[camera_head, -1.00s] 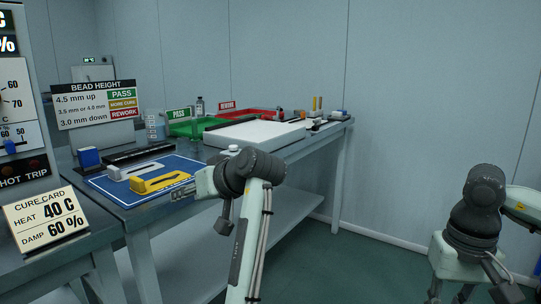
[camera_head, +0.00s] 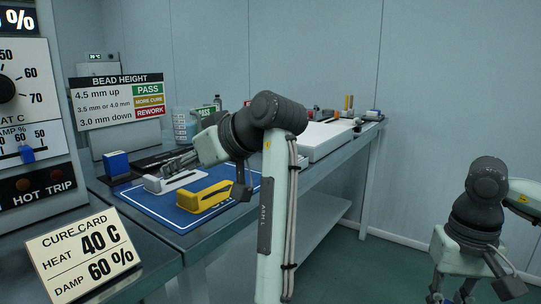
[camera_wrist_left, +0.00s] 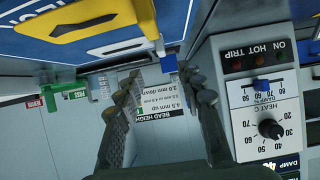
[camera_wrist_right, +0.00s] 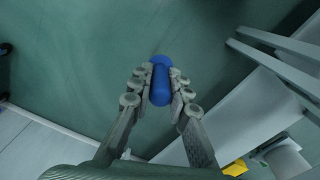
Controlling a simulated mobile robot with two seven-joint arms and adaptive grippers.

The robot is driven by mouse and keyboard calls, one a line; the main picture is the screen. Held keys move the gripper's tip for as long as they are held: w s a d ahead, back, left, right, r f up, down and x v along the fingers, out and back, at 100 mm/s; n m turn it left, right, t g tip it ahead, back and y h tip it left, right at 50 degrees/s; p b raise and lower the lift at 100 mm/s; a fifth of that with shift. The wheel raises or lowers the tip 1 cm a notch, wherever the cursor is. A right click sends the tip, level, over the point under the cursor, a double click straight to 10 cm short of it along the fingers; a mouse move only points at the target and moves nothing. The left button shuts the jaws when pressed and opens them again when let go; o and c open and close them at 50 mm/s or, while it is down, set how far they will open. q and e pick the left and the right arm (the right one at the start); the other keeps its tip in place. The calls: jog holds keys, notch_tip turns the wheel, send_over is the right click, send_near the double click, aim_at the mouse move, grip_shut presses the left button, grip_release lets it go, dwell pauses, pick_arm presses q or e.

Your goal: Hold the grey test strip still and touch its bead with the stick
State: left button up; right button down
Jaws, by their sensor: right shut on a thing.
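A light grey slotted strip (camera_head: 173,181) lies on the blue mat (camera_head: 180,217), behind a yellow slotted piece (camera_head: 205,196). I cannot make out a bead on it. The grey piece also shows in the left wrist view (camera_wrist_left: 116,47). My right gripper (camera_wrist_right: 160,82) is shut on a blue round-ended stick (camera_wrist_right: 160,88), out over the floor, away from the bench.
A blue block (camera_head: 116,164) stands left of the mat. The bead height sign (camera_head: 117,101), cure card (camera_head: 85,256) and heat panel (camera_head: 25,110) are at the left. A white slab (camera_head: 322,138) lies further along the bench.

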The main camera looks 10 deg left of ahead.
aim_at(155, 179)
pick_arm(q)
jog(key=shift+w+a, duration=0.15)
jog(key=shift+a, duration=0.3)
pick_arm(e)
jog(key=shift+w+a, duration=0.15)
jog(key=shift+a, duration=0.25)
pick_arm(q)
jog(key=shift+w+a+f, duration=0.1)
jog(key=shift+a+f, duration=0.05)
jog(key=shift+a, duration=0.05)
jog(key=b+x, duration=0.1)
jog(key=x, duration=1)
jog(key=shift+w+a, duration=0.1)
pick_arm(e)
jog(key=shift+f, duration=0.55)
pick_arm(q)
grip_shut()
grip_release()
